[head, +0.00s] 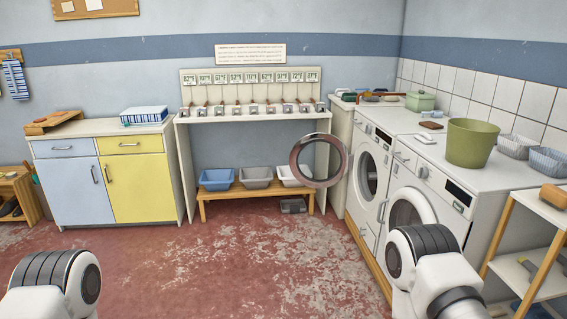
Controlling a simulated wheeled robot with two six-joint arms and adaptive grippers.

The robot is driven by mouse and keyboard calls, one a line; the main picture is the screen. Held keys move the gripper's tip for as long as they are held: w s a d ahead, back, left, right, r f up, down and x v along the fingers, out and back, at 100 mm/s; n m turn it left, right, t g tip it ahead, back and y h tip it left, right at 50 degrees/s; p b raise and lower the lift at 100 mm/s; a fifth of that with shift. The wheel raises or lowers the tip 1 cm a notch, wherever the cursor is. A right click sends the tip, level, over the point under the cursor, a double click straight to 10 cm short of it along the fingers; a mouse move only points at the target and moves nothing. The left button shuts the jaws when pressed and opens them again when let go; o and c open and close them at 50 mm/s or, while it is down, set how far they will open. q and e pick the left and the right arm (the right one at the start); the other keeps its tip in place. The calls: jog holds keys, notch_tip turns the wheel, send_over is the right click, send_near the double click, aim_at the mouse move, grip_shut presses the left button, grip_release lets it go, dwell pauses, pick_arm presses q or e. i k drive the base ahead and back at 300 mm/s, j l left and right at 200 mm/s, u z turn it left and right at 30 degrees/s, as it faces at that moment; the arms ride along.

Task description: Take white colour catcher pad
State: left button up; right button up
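A small flat white object (425,139), which may be the white colour catcher pad, lies on top of the front-loading machines at the right, left of the green bucket. It is too small to identify surely. Only rounded joints of my two arms show at the bottom left and bottom right. Neither gripper is in the picture, so what they hold cannot be seen.
A green bucket (472,143) and grey wire baskets (547,161) stand on the machine tops. A round door (318,160) hangs open. A wooden shelf (525,250) stands at the right edge. A low bench (256,191) holds several tubs. The red floor ahead is mostly clear.

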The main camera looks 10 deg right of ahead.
aim_at(423, 137)
jog(key=i+j+z, duration=0.1)
jog(key=i+z, duration=0.25)
jog(key=i, duration=0.2)
jog(key=i+j+z, duration=0.2)
jog(key=i+z, duration=0.15)
jog(key=i, duration=0.2)
jog(key=i+j+z, duration=0.35)
jog(key=i+j, duration=0.05)
jog(key=i, duration=0.1)
